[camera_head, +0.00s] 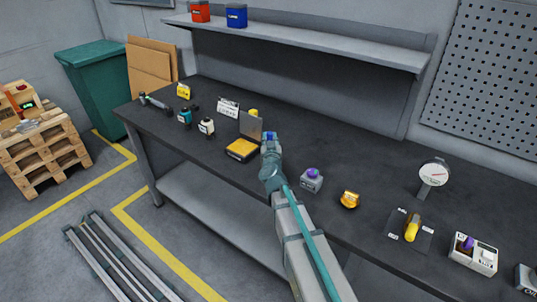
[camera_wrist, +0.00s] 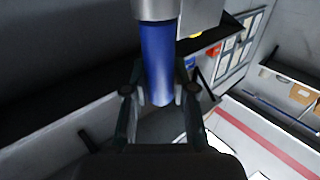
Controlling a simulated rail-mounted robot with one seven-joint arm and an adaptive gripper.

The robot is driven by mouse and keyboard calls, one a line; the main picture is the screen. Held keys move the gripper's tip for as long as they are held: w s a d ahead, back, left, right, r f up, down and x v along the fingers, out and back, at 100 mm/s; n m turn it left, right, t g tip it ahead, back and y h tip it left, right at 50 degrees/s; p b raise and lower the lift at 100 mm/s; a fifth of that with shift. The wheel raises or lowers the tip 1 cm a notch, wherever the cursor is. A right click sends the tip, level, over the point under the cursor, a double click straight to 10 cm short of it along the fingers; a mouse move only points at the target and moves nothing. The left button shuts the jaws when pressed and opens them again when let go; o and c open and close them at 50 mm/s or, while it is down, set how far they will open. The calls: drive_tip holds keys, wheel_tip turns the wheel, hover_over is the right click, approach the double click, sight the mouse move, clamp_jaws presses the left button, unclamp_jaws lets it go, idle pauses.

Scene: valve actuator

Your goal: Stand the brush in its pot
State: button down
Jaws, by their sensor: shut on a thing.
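My gripper (camera_wrist: 158,92) is shut on the brush (camera_wrist: 157,55), with one finger on each side of its blue handle. A grey collar covers the handle's upper part in the wrist view, and the bristles are out of the picture. In the head view my gripper (camera_head: 269,141) is over the middle of the dark bench, with a small bit of blue at its tip. I cannot tell for sure which thing is the pot. A yellow item (camera_head: 253,112) stands partly hidden behind an upright grey-brown plate (camera_head: 251,126), just left of my gripper.
A yellow box (camera_head: 242,150) lies left of my gripper. A grey block with a purple knob (camera_head: 311,180) and an orange beacon (camera_head: 349,200) stand to the right. A gauge (camera_head: 433,173) stands farther right. A shelf (camera_head: 300,41) overhangs the back. The bench between beacon and gauge is clear.

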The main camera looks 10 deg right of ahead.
drive_tip(key=shift+f+b, duration=0.8)
drive_tip(key=shift+f, duration=1.3)
drive_tip(key=shift+f, duration=0.25)
drive_tip(key=c, duration=1)
unclamp_jaws()
drive_tip(key=shift+r, duration=0.1)
drive_tip(key=shift+o, duration=0.2)
drive_tip(key=shift+r, duration=0.25)
drive_tip(key=s+a, duration=0.1)
drive_tip(key=s, duration=1.1)
drive_tip(key=shift+a+b, duration=0.4)
drive_tip(key=shift+b, duration=0.05)
